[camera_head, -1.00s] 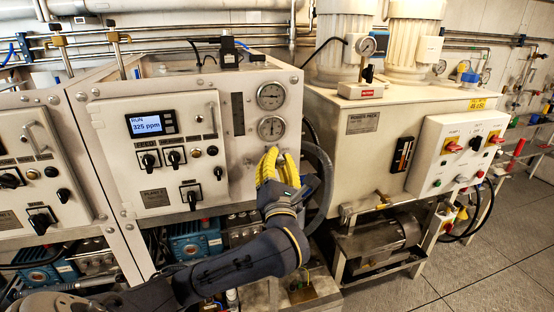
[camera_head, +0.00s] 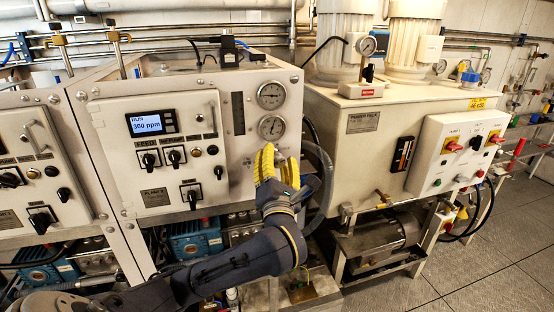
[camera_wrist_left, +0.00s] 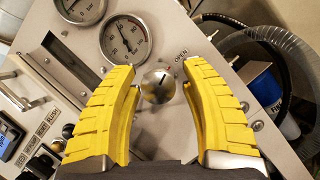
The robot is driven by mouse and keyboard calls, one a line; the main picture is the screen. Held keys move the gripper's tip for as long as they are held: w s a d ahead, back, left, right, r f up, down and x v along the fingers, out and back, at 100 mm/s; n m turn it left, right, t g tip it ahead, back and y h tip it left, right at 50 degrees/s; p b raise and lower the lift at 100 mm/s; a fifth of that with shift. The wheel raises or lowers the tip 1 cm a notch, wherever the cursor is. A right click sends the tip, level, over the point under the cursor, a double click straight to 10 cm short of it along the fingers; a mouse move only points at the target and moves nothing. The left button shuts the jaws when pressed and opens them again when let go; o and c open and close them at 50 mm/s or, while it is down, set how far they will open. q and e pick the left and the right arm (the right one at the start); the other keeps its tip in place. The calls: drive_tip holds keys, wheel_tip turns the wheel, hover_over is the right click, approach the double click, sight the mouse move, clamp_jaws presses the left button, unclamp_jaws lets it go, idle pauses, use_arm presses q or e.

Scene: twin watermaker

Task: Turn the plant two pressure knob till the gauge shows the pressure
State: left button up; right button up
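The plant two panel (camera_head: 108,120) is a white cabinet face with a screen (camera_head: 152,124) reading RUN 300 ppm. Two round gauges sit one above the other at its right side: an upper one (camera_head: 271,95) and a lower one (camera_head: 271,128). Both show in the wrist view, the lower gauge (camera_wrist_left: 127,38) whole and the upper one (camera_wrist_left: 80,8) cut off. A round metal pressure knob (camera_wrist_left: 158,85) sits near the word OPEN. My left gripper (camera_head: 279,154) has yellow fingers, open on either side of the knob (camera_wrist_left: 160,70), seemingly not gripping it. The fingers hide the knob in the head view.
Grey hoses (camera_head: 322,180) curve just right of my left gripper. A cream power pack tank (camera_head: 345,150) stands to the right. The plant two switches (camera_head: 175,156) are left of the gauges.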

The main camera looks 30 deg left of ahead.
sight(276, 108)
use_arm(q)
drive_tip(key=shift+o, duration=0.5)
drive_tip(key=shift+r, duration=0.15)
wheel_tip(276, 108, up, 10)
drive_tip(key=shift+f, duration=0.1)
idle(0.4)
